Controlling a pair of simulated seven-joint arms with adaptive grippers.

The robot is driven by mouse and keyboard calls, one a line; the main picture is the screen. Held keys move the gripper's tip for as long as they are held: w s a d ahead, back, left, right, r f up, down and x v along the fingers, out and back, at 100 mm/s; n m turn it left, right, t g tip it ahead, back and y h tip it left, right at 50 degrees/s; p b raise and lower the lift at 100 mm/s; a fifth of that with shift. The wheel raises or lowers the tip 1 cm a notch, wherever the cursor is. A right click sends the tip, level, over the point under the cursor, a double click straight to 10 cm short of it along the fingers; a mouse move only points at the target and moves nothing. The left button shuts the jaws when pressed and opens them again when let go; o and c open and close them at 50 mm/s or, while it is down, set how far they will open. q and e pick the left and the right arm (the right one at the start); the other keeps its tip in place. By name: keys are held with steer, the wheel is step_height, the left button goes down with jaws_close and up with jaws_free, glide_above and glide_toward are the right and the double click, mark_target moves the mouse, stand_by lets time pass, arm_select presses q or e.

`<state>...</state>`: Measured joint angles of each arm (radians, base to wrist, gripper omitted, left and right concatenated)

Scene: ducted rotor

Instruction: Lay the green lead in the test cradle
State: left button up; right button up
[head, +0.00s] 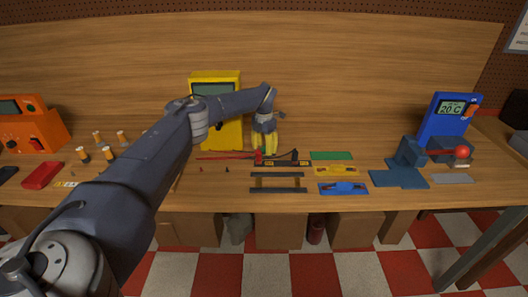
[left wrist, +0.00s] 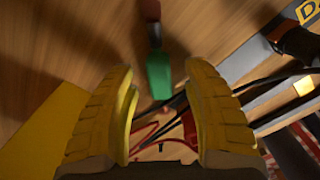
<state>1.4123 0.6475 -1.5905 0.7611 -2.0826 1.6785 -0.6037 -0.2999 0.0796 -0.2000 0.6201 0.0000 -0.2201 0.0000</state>
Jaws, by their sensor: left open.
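My left gripper (head: 264,148) points down with yellow fingers over the back middle of the bench, right of the yellow meter (head: 228,133). In the left wrist view the gripper (left wrist: 162,72) is open, with nothing clasped. A green tapered piece (left wrist: 158,76) with a brownish-red end shows between and beyond its fingertips; it may be part of the green lead. In the head view I cannot pick it out. Which thing is the test cradle I cannot tell; a dark two-rail frame (head: 278,189) lies in front of the gripper. My right gripper is not in view.
Red and black leads (left wrist: 160,130) lie close below the gripper. A green pad (head: 331,155), a yellow tool (head: 336,171) and a blue tool (head: 343,188) lie to the right. A blue fixture (head: 408,152) and blue temperature unit (head: 447,118) stand farther right.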

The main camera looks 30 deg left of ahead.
arm_select(q)
steer(key=shift+f, duration=0.1)
jaws_close()
stand_by(0.3)
stand_by(0.4)
